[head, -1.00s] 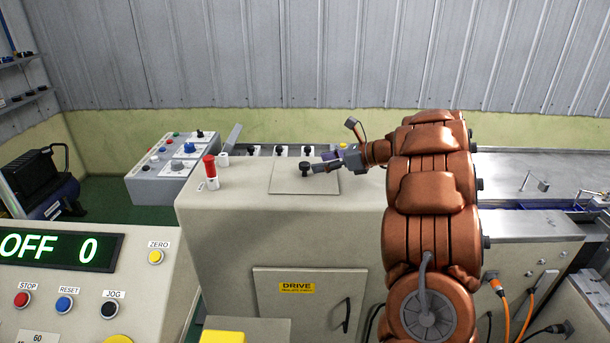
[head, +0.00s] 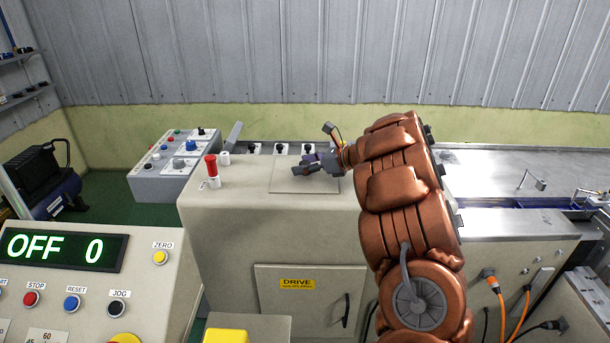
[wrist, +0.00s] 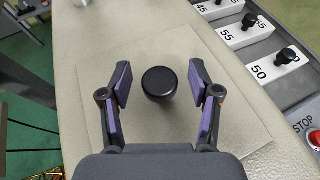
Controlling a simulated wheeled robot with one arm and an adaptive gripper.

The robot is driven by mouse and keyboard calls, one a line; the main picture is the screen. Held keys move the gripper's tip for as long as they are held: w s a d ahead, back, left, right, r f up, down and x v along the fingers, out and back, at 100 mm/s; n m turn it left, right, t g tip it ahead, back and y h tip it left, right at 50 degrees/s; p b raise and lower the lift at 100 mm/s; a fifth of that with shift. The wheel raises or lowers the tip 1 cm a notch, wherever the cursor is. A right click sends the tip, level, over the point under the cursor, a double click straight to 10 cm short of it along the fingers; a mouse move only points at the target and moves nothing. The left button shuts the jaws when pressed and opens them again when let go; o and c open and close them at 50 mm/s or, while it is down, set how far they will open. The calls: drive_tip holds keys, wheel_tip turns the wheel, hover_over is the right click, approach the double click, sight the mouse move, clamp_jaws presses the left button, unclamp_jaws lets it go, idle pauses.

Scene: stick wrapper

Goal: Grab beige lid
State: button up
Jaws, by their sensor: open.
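The beige lid (wrist: 228,141) is a flat square panel on top of the beige machine housing, with a round black knob (wrist: 159,83) standing on it. In the head view the lid (head: 288,184) lies flat, partly covered by my gripper (head: 301,172). In the wrist view my gripper (wrist: 160,92) is open over the lid, with a purple-padded finger on each side of the knob. There is a gap between the knob and both pads.
A red-capped cylinder (head: 211,167) stands on the housing left of the lid. A sloped control box (head: 180,160) is further left. The front of the housing top is clear.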

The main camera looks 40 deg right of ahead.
clamp_jaws()
idle(0.3)
idle(0.3)
